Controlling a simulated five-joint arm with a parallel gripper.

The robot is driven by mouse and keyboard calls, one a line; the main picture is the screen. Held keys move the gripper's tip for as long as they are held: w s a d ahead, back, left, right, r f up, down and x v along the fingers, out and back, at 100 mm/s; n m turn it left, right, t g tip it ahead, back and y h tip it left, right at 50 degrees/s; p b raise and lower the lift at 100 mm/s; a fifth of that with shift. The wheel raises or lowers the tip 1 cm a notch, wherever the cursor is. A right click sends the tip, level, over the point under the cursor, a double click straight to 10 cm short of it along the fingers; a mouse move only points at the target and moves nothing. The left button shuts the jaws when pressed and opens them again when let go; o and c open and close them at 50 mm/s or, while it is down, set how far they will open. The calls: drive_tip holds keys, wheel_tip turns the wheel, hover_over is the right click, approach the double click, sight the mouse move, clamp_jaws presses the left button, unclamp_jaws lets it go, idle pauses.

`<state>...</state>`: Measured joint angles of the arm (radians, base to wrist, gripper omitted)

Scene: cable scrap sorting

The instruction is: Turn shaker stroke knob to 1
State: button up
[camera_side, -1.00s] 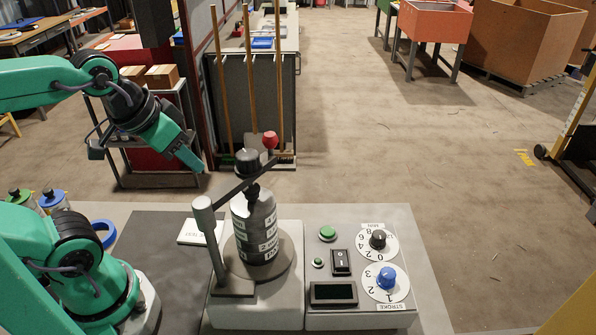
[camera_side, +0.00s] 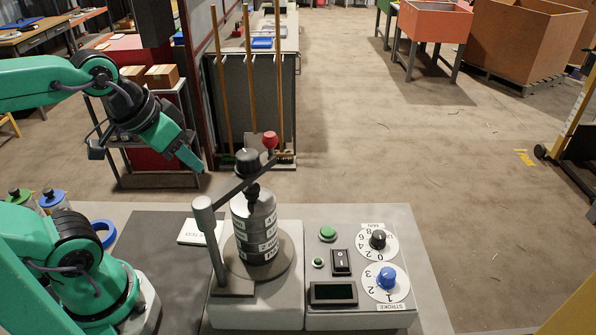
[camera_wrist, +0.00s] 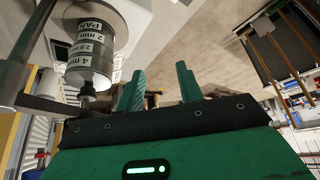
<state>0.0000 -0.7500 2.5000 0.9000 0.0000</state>
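The blue stroke knob (camera_side: 387,277) sits on a white dial (camera_side: 402,292) marked STROKE, with the numerals 1, 2 and 3 upside down in the side view. I cannot tell for sure which number its pointer faces. My gripper (camera_side: 200,168) hangs in the air at the left in the side view, behind and left of the sieve stack and far from the knob. In the wrist view my gripper (camera_wrist: 160,82) has its two green fingers apart with nothing between them. The knob is not in the wrist view.
A black knob (camera_side: 378,239) with its own dial stands beyond the blue one. A green button (camera_side: 328,233), a rocker switch (camera_side: 341,262) and a dark display (camera_side: 333,293) share the panel. The sieve stack (camera_side: 257,225), under a clamp bar with a post (camera_side: 205,225), stands between gripper and panel.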

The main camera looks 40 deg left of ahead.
drive_tip(key=shift+o, duration=0.2)
drive_tip(key=shift+o, duration=1.1)
wheel_tip(320, 180, up, 5)
drive_tip(key=w+d+r+m+g+h, duration=0.1)
drive_tip(key=w+d+r+m+g, duration=0.3)
drive_tip(key=w+d, duration=0.7)
drive_tip(key=m+g+y, duration=0.1)
drive_tip(key=m+g, duration=0.1)
hover_over(389, 272)
wheel_tip(389, 272, down, 4)
wheel_tip(389, 272, down, 22)
drive_tip(key=shift+r, duration=0.1)
